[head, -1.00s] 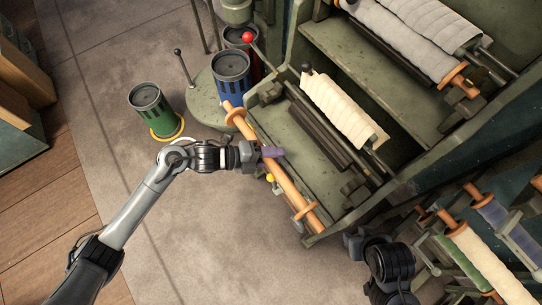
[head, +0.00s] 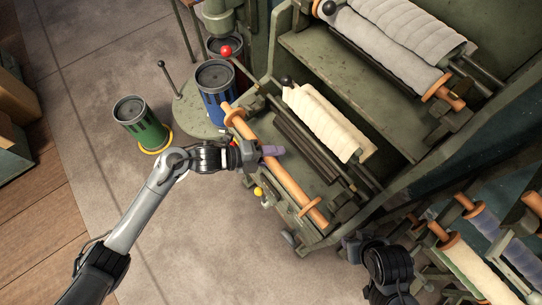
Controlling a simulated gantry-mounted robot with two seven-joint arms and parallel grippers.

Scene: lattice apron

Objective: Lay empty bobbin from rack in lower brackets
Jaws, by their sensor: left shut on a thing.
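The empty bobbin is a bare wooden rod (head: 287,178) with an orange flange near each end. It lies slantwise across the front of the green machine's lower tray (head: 324,190), in front of a cream-wound roll (head: 325,120). My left gripper (head: 268,152) is shut on the rod near its middle, with purple fingertips. The lower brackets are hard to make out; whether the rod's ends touch them cannot be told. My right gripper (head: 352,249) is low at right, beside the rack (head: 412,228); its fingers are mostly hidden, and its opening is unclear.
The rack at lower right holds several bobbins, some wound in cream or blue. A green can (head: 139,125) and a blue can (head: 216,88) stand at left. A red-knobbed lever (head: 226,51) rises near the machine. Grey rolls (head: 388,45) lie on the upper level. The floor at lower centre is clear.

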